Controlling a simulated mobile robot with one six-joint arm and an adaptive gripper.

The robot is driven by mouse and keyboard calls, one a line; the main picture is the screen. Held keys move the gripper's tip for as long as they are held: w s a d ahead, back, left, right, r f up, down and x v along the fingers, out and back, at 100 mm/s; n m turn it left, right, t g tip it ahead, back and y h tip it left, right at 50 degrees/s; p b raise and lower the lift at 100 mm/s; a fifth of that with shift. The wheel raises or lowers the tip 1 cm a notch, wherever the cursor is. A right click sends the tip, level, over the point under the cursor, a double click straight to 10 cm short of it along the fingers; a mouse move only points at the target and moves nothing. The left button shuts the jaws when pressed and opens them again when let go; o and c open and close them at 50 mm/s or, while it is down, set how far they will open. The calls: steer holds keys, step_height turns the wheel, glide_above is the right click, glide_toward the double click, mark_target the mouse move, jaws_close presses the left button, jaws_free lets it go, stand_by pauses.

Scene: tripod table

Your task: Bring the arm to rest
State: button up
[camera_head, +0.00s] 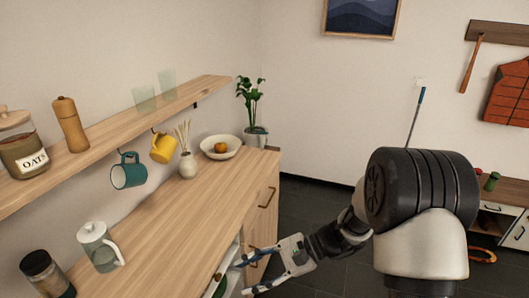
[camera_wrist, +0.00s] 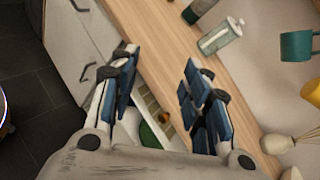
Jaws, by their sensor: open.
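My gripper (camera_head: 242,277) is at the lower middle of the head view, beside the front edge of the wooden counter (camera_head: 185,220). Its two fingers point left and stand apart with nothing between them. In the wrist view the blue-padded fingers (camera_wrist: 158,62) are spread wide, with the counter (camera_wrist: 150,30) beyond them. My arm reaches in from the right with its links bent. An open drawer (camera_head: 226,272) is close to the fingers. It also shows between the fingers in the wrist view (camera_wrist: 152,104), with a green thing (camera_wrist: 149,134) partly hidden behind my gripper.
On the counter are a glass pitcher (camera_head: 100,247), a dark jar (camera_head: 46,274), a reed vase (camera_head: 187,165) and a bowl (camera_head: 220,148). A teal mug (camera_head: 128,174) and yellow mug (camera_head: 163,148) hang below the shelf (camera_head: 105,135). Dark floor (camera_head: 315,210) lies clear behind my arm.

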steer(key=s+d+r+n+t+h, duration=0.7)
steer(key=s+d+r+n+h, duration=0.3)
steer(key=s+d, duration=0.7)
step_height(320, 180, up, 4)
steer(key=s+h, duration=0.1)
steer(key=h, duration=0.2)
steer(key=shift+s+r+n, duration=0.15)
steer(key=shift+s+n, duration=0.15)
steer(key=shift+d, duration=0.1)
stand_by(0.6)
